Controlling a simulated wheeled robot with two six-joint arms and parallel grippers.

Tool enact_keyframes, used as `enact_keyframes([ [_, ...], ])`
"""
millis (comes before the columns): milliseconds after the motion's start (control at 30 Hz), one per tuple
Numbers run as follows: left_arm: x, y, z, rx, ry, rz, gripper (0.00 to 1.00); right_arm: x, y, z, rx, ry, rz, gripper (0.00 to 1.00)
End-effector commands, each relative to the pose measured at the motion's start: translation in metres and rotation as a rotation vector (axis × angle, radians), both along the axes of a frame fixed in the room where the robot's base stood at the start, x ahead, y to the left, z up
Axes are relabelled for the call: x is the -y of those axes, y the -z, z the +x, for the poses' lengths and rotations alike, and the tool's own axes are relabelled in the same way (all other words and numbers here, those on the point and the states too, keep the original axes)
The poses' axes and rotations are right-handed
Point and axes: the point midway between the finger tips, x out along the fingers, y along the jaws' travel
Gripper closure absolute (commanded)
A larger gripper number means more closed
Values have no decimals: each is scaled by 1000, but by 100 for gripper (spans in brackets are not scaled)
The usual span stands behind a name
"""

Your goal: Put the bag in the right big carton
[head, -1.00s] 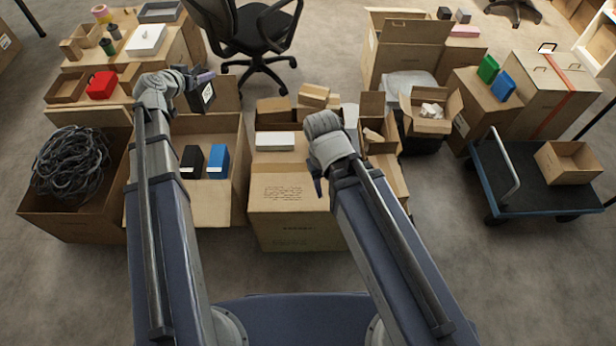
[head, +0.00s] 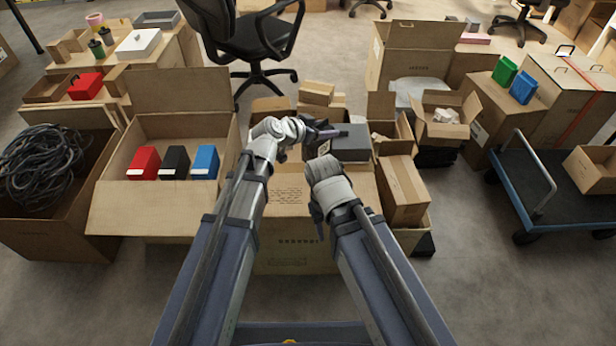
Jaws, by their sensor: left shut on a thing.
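My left gripper (head: 318,134) is shut on a dark grey, block-like thing (head: 352,143) with a small white label. It is held above the middle front carton (head: 290,245); I cannot tell whether it is the bag. This big carton has printing on its front, and my arms hide much of its top. Another big open carton (head: 150,215), to its left, holds red (head: 144,163), black (head: 174,163) and blue (head: 204,162) items standing in a row. My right gripper (head: 318,212) hangs by the middle carton's front, and its fingers are too hidden to judge.
A carton of tangled cable (head: 45,165) stands at far left. Smaller cartons (head: 402,188) crowd the right of the middle carton. A blue-edged trolley (head: 520,205) stands at right. An office chair (head: 255,40) is behind. Floor at lower right is clear.

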Motion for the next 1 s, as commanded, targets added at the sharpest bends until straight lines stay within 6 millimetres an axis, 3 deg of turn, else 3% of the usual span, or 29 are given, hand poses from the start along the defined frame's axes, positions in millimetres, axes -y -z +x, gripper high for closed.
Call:
enact_keyframes([
  [367, 6, 14, -3, 0, 9, 0, 100, 0, 14, 0, -1, -2, 1, 50],
  [733, 5, 66, -2, 0, 9, 0, 100, -2, 66, 0, 1, -10, 7, 50],
  [1000, 5, 69, -2, 0, 9, 0, 100, -2, 70, 0, 0, -9, 8, 50],
])
